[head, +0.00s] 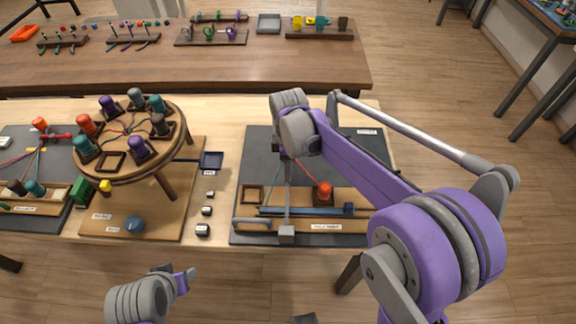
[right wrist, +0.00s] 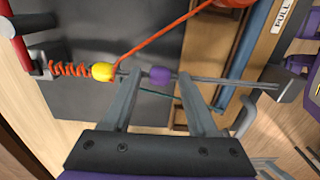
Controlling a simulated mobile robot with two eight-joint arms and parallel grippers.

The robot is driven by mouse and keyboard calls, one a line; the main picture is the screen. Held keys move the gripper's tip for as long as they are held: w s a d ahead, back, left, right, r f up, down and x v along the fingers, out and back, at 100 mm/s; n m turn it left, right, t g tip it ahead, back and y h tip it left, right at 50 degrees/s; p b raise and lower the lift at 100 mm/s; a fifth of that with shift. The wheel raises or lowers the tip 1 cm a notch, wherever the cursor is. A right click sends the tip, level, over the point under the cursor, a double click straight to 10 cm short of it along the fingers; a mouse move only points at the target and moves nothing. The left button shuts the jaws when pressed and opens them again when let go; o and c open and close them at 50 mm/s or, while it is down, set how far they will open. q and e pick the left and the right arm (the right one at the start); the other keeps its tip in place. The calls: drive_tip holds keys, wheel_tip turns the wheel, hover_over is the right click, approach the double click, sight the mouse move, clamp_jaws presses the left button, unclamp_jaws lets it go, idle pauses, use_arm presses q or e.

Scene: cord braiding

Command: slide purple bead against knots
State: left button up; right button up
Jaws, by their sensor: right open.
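In the right wrist view the purple bead (right wrist: 160,76) sits on a thin grey rod or cord line, between the fingertips of my right gripper (right wrist: 158,80). The gripper is open, with a finger on each side of the bead; I cannot tell if either touches it. To the left on the same line is a yellow bead (right wrist: 102,72), directly beside the coiled orange knots (right wrist: 70,69). A gap separates the purple and yellow beads. In the head view my right arm hides both beads. My left gripper (head: 187,276) is low at the left, its jaw state unclear.
An orange bobbin (head: 323,192) stands on the wooden pull board, with orange cord running from it. A grey end block (right wrist: 289,84) is at the line's right end. The round braiding stand (head: 112,161) with several bobbins is to the left. Wooden racks stand on the back table (head: 230,68).

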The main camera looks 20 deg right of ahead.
wheel_tip(320, 180, up, 11)
drive_tip(key=shift+p, duration=0.35)
drive_tip(key=shift+f, duration=0.1)
